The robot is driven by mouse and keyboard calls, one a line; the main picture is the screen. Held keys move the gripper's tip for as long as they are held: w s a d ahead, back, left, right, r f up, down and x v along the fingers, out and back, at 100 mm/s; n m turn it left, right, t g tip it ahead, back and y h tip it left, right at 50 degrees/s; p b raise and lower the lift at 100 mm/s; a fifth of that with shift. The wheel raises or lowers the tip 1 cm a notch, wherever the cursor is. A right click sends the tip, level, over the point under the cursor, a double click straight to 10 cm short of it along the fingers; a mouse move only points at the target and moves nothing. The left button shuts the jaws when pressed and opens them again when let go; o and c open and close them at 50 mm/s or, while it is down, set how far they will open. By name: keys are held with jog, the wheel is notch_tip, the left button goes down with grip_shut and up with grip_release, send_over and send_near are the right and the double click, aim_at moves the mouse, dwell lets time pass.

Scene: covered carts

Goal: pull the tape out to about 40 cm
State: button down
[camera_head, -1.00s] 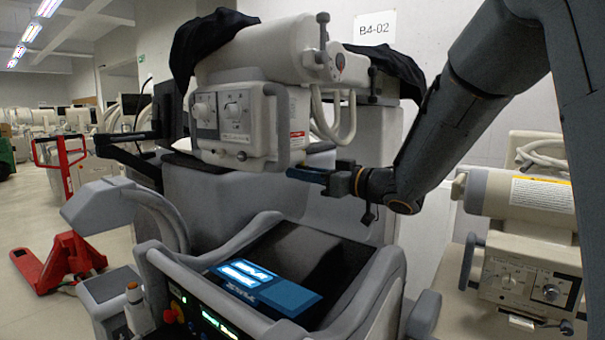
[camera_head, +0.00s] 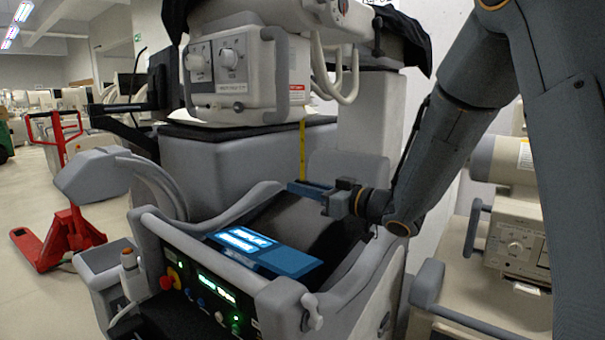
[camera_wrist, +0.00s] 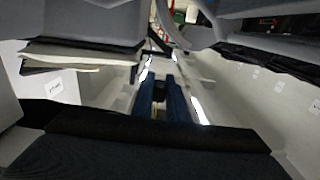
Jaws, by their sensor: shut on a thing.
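A narrow yellow tape (camera_head: 302,150) hangs straight down from the underside of the beige housing with two dials (camera_head: 222,78). Its upper end meets the housing near the right handle, and its lower end reaches my gripper. My gripper (camera_head: 300,187) comes in from the right, with its blue fingers shut on the tape's lower end, well below the housing. The exact grip point is hidden by the fingers.
Just below my gripper is the cart's console with a lit blue screen (camera_head: 262,250) and a raised grey rim. A grey handle (camera_head: 425,290) and another beige unit (camera_head: 515,235) stand to the right. A red pallet jack (camera_head: 65,235) is on the floor at left.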

jog(key=shift+f, duration=0.7)
jog(key=c, duration=1.7)
grip_release()
jog(key=shift+r, duration=0.1)
jog(key=shift+b+v, duration=0.45)
jog(key=shift+v, duration=3.5)
